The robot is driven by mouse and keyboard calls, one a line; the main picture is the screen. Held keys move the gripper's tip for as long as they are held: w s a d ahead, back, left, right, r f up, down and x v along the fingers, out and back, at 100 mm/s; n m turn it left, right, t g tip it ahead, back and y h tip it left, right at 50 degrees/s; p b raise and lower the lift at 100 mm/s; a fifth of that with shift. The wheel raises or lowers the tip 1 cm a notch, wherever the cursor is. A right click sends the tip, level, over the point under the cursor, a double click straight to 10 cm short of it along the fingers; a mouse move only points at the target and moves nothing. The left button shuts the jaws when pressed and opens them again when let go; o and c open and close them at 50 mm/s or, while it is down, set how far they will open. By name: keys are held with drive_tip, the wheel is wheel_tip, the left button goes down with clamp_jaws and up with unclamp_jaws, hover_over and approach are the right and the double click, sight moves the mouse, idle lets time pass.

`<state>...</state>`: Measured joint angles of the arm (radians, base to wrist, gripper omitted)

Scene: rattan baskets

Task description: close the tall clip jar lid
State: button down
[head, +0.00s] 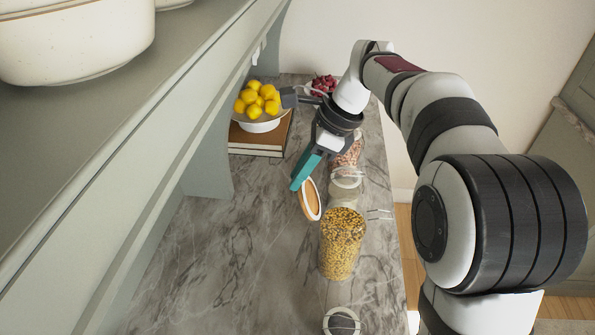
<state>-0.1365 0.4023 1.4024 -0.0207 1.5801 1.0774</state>
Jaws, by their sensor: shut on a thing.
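The tall clip jar (341,248) is clear glass, filled with small yellow pieces, and stands upright on the marble counter. Its empty upper part and round mouth show above the filling. Its lid (311,200), orange-brown with a pale rim, is open and tilted at the left of the mouth. A wire clip (379,214) sticks out at the jar's right. My gripper (303,176), with teal fingers, is at the upper left edge of the lid and shut on it. The exact contact is hard to see, as the fingers overlap from this angle.
A jar with pinkish contents (350,156) stands close behind, partly hidden by my gripper. A bowl of lemons (259,126) sits on books (254,146) at back left. Red fruit (324,84) is farther back. A dark round-topped thing (341,323) is in front. The left counter (215,265) is clear.

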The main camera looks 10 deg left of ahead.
drive_tip(key=shift+w+d+r+y, duration=0.1)
drive_tip(key=shift+d+r+y, duration=0.15)
drive_tip(key=shift+d+y, duration=0.3)
drive_tip(key=d+y, duration=0.8)
hover_over(378, 214)
drive_tip(key=a, duration=0.1)
drive_tip(key=shift+g, duration=0.3)
drive_tip(key=f, duration=0.5)
drive_tip(key=shift+a+f, duration=0.2)
drive_tip(key=shift+d+f, duration=0.35)
drive_tip(key=shift+f, duration=0.5)
drive_tip(key=shift+d+f, duration=0.3)
drive_tip(key=shift+f, duration=0.65)
drive_tip(key=c, duration=0.8)
unclamp_jaws()
